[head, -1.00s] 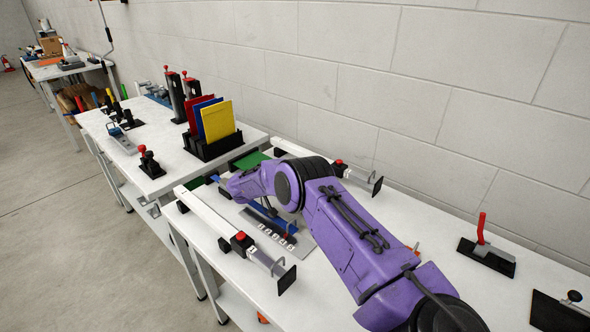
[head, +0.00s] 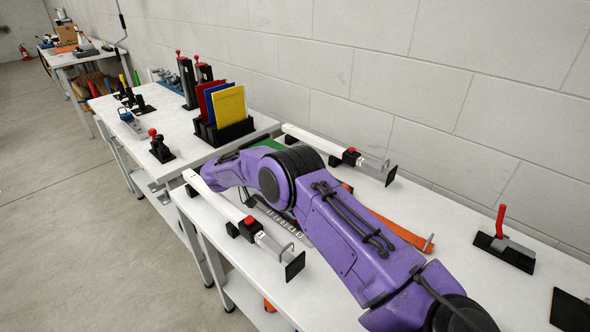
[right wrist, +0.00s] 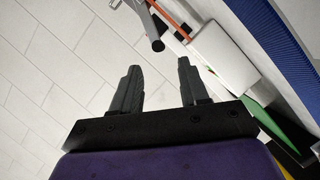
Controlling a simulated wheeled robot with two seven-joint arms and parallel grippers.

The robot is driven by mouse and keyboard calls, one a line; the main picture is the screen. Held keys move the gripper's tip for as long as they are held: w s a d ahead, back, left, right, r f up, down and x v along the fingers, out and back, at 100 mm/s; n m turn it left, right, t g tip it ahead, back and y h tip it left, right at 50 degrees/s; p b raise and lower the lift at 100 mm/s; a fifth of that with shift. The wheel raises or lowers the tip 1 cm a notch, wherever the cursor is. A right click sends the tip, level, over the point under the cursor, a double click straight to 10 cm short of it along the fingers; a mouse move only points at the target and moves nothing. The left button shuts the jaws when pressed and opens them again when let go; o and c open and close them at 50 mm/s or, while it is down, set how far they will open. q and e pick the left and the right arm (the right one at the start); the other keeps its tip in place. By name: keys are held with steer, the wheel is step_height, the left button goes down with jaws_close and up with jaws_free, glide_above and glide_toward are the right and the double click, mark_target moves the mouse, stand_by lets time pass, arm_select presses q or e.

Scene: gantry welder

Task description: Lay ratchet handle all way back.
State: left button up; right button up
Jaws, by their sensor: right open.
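My right gripper (right wrist: 159,65) is open and empty, its two dark fingers apart in the right wrist view. Beyond the fingertips is a grey metal bar with a round crosspiece (right wrist: 157,44), which looks like the ratchet handle; it stays clear of the fingers. An orange strap (right wrist: 168,16) runs beside it. In the head view my purple right arm reaches over the bench and hides its own gripper and the ratchet. An orange strap (head: 403,229) shows behind the arm, with a metal end piece (head: 429,243). My left gripper is not in view.
Two white beams with black clamps, a near one (head: 222,205) and a far one (head: 322,144), lie along the white bench. A red-handled clamp (head: 502,240) stands at right. A black rack (head: 222,132) holds coloured plates. The block wall closes the back.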

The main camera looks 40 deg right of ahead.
steer(key=shift+a+r, duration=0.1)
steer(key=shift+a, duration=0.05)
steer(key=shift+r, duration=0.1)
steer(key=c, duration=0.3)
steer(key=shift+w+d+r+m, duration=0.15)
steer(key=shift+d+r, duration=0.1)
steer(key=shift+r, duration=0.3)
steer(key=shift+w+d+r+m, duration=0.15)
steer(key=shift+d+r, duration=0.1)
steer(key=shift+r, duration=0.3)
jaws_close()
steer(key=s+d+r+m+t+y+b, duration=0.1)
steer(key=s+d+r+m+t+y, duration=0.55)
steer(key=s+d+r+y, duration=0.5)
steer(key=w+f+y, duration=0.1)
steer(key=w+f, duration=0.2)
steer(key=f, duration=0.3)
steer(key=w+a+f+y+p, duration=0.1)
steer(key=w+f+y, duration=0.1)
steer(key=w+f, duration=0.2)
step_height(320, 180, down, 2)
steer(key=shift+w+a+f, duration=0.15)
steer(key=shift+a, duration=0.15)
